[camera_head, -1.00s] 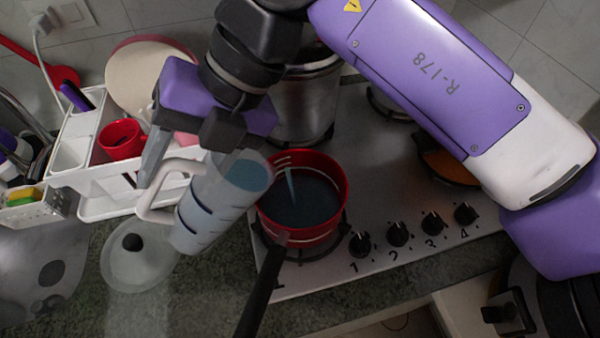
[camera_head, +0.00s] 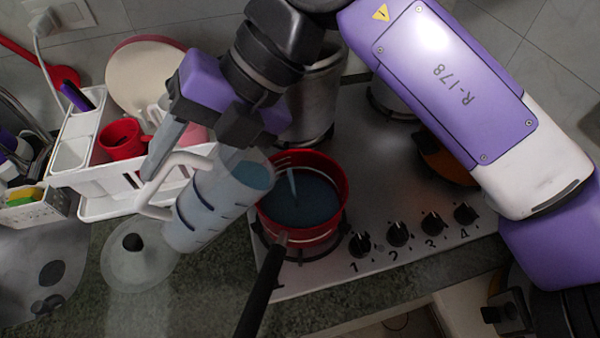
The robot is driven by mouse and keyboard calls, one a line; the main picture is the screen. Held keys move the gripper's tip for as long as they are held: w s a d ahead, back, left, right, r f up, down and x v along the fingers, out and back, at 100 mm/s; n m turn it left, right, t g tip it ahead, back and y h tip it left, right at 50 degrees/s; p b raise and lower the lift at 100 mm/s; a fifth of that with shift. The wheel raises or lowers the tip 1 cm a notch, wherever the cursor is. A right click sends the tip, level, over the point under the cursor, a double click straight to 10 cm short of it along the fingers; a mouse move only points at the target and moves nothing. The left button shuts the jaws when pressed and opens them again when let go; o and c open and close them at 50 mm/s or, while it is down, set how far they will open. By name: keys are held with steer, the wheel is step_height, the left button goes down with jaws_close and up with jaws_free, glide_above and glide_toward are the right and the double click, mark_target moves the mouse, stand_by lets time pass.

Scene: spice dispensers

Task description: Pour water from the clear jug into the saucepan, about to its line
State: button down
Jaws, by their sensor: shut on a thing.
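The clear jug (camera_head: 213,203) has a white handle and dark bands and holds bluish water. It is tilted to the right, with its mouth beside and above the left rim of the saucepan. My gripper (camera_head: 187,150) is shut on the jug, near its handle; the exact contact is partly hidden. The red saucepan (camera_head: 337,196) sits on the front left burner, its dark handle pointing to the front. It holds bluish water, with light marks on its inner back wall. A thin pale stream shows inside the pan, near its left side.
A glass lid (camera_head: 138,256) lies on the counter left of the stove. A white dish rack (camera_head: 88,180) with a red mug (camera_head: 122,139) stands behind it. A steel pot (camera_head: 312,100) stands behind the saucepan, and an orange pan (camera_head: 443,160) sits to the right.

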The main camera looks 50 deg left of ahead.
steer(key=shift+w+d+r+g+y, duration=0.15)
steer(key=shift+w+r+g, duration=0.15)
steer(key=shift+r+g, duration=0.15)
steer(key=shift+w+d+r+g+y, duration=0.15)
steer(key=shift+w+r+g, duration=0.15)
steer(key=shift+r+g, duration=0.15)
stand_by(2.1)
steer(key=shift+a, duration=0.1)
